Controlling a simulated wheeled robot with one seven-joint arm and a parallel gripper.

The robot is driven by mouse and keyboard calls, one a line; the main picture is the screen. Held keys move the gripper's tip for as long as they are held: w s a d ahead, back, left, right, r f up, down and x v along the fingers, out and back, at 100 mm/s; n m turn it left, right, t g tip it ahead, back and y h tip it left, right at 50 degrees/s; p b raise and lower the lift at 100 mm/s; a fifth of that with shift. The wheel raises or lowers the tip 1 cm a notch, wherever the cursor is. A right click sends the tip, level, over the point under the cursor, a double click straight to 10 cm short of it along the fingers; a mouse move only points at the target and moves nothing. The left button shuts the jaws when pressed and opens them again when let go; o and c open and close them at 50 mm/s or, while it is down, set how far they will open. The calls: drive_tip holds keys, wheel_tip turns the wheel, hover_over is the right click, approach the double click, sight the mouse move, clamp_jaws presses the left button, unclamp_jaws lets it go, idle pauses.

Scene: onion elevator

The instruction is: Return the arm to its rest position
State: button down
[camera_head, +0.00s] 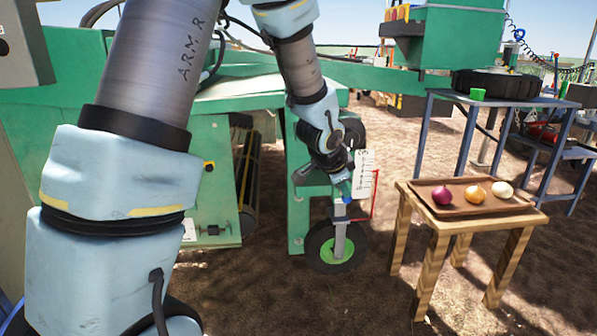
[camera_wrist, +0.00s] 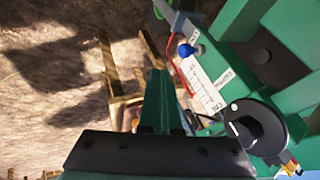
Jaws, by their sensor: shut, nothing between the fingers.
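My arm (camera_head: 305,75) enters from the left in the head view, arches over the top and hangs down at the picture's middle. My gripper (camera_wrist: 158,78) points away from the wrist camera, its green fingers closed together with nothing held. In the head view its end is small and partly hidden beside a white scale plate. The scale plate (camera_wrist: 208,88) also shows in the head view (camera_head: 365,172), with a red bracket (camera_head: 375,207) beside it. A blue knob (camera_wrist: 186,52) sits near the plate in the wrist view, apart from the fingers in the picture.
The green machine (camera_head: 215,190) stands behind my arm, with a wheel (camera_head: 336,247) below the gripper. A wooden table (camera_head: 438,240) at right bears a tray (camera_head: 468,206) with purple, orange and white onions. A blue bench (camera_head: 520,101) stands behind. Bare ground lies between.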

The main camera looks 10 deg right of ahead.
drive_tip(key=a+r+n+y, duration=0.1)
drive_tip(key=a+n+y, duration=0.5)
drive_tip(key=a, duration=1.3)
drive_tip(key=s+a+n+g+p, duration=0.2)
drive_tip(key=s+a+n+g, duration=0.2)
drive_tip(key=s+a+n, duration=0.85)
wheel_tip(320, 180, up, 39)
drive_tip(key=w+a+m+p, duration=0.1)
drive_tip(key=p, duration=3.6)
drive_tip(key=shift+w+a+f+m+h, duration=0.15)
drive_tip(key=shift+w+a+m+h, duration=0.05)
drive_tip(key=shift+w+m+h, duration=0.2)
